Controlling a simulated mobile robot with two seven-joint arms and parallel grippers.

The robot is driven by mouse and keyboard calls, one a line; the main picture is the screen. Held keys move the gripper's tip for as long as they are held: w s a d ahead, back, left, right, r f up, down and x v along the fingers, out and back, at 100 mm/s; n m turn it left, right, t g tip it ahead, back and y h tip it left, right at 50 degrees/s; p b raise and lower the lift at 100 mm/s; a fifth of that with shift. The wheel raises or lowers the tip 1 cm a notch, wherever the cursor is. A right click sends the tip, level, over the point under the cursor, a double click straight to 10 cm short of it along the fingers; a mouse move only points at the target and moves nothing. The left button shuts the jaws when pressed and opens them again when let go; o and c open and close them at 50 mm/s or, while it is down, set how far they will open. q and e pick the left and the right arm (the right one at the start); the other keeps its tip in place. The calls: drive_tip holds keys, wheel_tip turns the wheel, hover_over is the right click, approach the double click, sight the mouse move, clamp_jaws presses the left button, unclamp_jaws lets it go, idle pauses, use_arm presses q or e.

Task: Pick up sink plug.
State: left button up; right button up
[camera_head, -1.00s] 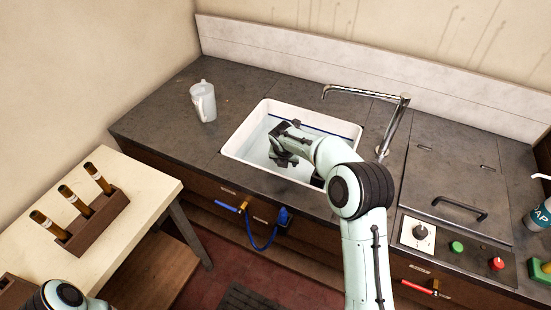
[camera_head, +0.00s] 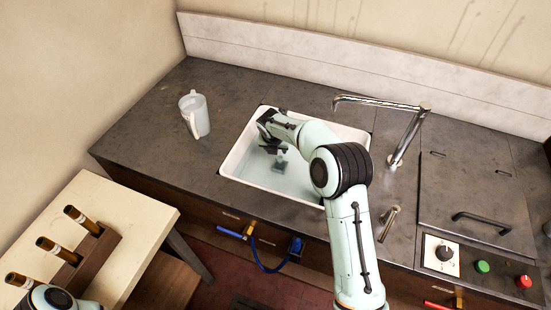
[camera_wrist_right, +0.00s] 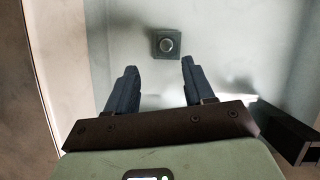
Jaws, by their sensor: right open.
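The sink plug (camera_wrist_right: 167,43) is a small dark square piece with a round metallic knob on top. In the right wrist view it lies on the pale sink floor, just beyond my fingertips and roughly centred between them. My right gripper (camera_wrist_right: 160,67) is open and empty, with the plug apart from both fingers. In the head view my right gripper (camera_head: 273,148) reaches down inside the white sink (camera_head: 268,189). A small dark patch on the sink floor beside it may be the plug or a shadow. Of my left arm only a part shows at the bottom left; its gripper is out of frame.
A chrome faucet (camera_head: 380,103) stands behind the sink on the right. A white jug (camera_head: 195,115) stands on the dark counter (camera_head: 140,125) to the left. A dark panel with a handle (camera_head: 480,222) lies to the right. A pale table (camera_head: 140,205) holds a wooden rack.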

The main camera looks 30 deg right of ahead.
sight(280, 158)
drive_tip(key=x, duration=0.5)
drive_tip(key=shift+s+d+f, duration=0.2)
drive_tip(key=shift+s+f, duration=0.05)
drive_tip(key=shift+f, duration=0.2)
drive_tip(key=shift+w+f, duration=0.15)
drive_tip(key=shift+f, duration=0.15)
drive_tip(key=shift+p+x, duration=0.5)
drive_tip(key=shift+x, duration=2.15)
drive_tip(key=shift+s, duration=0.3)
drive_tip(key=shift+c, duration=1)
clamp_jaws()
